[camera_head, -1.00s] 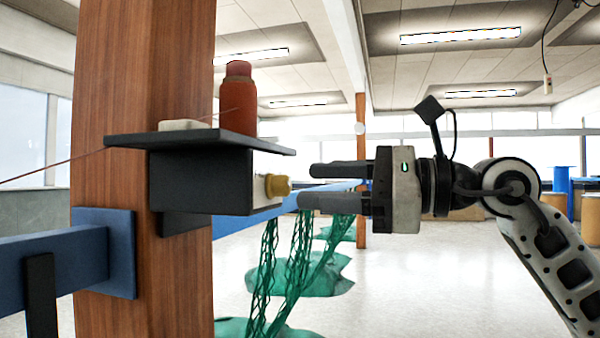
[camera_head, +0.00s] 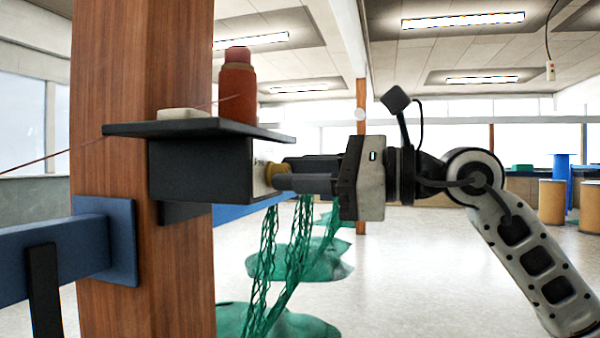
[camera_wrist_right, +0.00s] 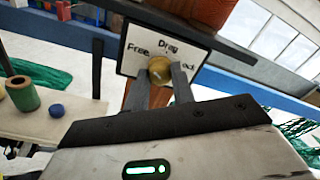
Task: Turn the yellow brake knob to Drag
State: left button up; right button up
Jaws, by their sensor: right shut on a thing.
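The yellow brake knob (camera_head: 272,172) sits on the face of a black box (camera_head: 200,172) fixed to a wooden post. In the right wrist view the knob (camera_wrist_right: 160,69) is at the centre of a white label plate (camera_wrist_right: 135,62) reading "Free" at left, "Drag" at top and a partly hidden word ending in "ock" or similar at right. My right gripper (camera_head: 283,175) has its two fingers on either side of the knob, shut on it; they also show in the right wrist view (camera_wrist_right: 163,80). Which label the knob points at cannot be told. My left gripper is not in view.
A shelf (camera_head: 200,130) above the box carries a red-brown spool (camera_head: 238,90) and a pale block. A blue beam (camera_head: 50,255) is bolted to the post (camera_head: 145,250). Green nets (camera_head: 300,250) hang below my right gripper. Open floor lies to the right.

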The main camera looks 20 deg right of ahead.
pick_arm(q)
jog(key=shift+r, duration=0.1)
pick_arm(e)
jog(key=shift+m, duration=0.3)
pick_arm(q)
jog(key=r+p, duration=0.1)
jog(key=p, duration=0.2)
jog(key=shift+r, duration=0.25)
pick_arm(e)
jog(key=m, duration=1)
jog(key=shift+w+m+g, duration=0.1)
jog(key=shift+m+g, duration=0.2)
jog(key=shift+m, duration=0.1)
pick_arm(q)
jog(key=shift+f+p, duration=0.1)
jog(key=shift+p, duration=0.2)
pick_arm(e)
jog(key=o, duration=1)
jog(key=shift+d, duration=0.1)
